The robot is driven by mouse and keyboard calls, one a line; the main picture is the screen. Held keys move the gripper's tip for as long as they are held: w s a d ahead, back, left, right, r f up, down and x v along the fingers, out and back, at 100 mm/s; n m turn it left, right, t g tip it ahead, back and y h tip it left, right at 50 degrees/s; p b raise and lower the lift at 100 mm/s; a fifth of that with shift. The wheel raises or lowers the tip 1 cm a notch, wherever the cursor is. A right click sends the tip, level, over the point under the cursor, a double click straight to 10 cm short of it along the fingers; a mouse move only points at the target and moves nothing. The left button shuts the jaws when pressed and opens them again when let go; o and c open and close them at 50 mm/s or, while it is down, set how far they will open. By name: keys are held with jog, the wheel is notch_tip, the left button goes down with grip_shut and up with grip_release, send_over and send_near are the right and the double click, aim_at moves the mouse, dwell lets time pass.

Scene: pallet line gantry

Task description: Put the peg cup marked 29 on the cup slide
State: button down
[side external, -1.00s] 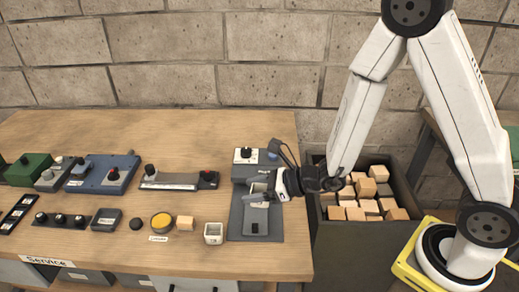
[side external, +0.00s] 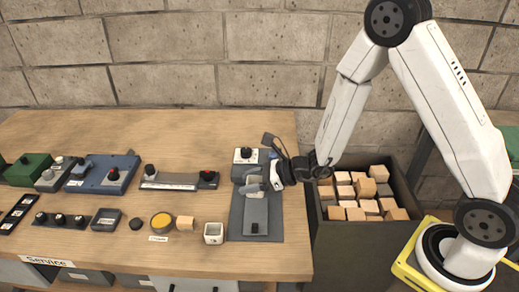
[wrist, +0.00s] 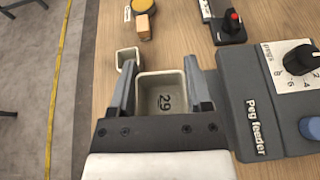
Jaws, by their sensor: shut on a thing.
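The peg cup marked 29 (wrist: 163,97) is a pale, square, open cup, seen from above between the two fingers of my gripper (wrist: 159,66). The fingers are shut on its sides, and the number shows on its inner floor. In the side external view my gripper (side external: 254,182) is just in front of the peg feeder (side external: 247,156), over the back part of the grey cup slide (side external: 256,212). The fingers mostly hide the cup there, and I cannot tell whether it touches the slide. The feeder also shows at the right of the wrist view (wrist: 270,110).
A second pale cup (side external: 214,233) stands left of the slide, with a wooden block (side external: 185,222) and a yellow round item (side external: 161,221) farther left. A bin of wooden blocks (side external: 366,235) stands right of the table. The table behind the devices is clear.

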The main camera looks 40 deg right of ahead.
jog(key=shift+w+d+f, duration=0.75)
jog(key=shift+w+d, duration=0.3)
send_over(251, 208)
jog(key=shift+f, duration=2.25)
jog(key=shift+f, duration=1.75)
jog(key=shift+f, duration=0.15)
grip_release()
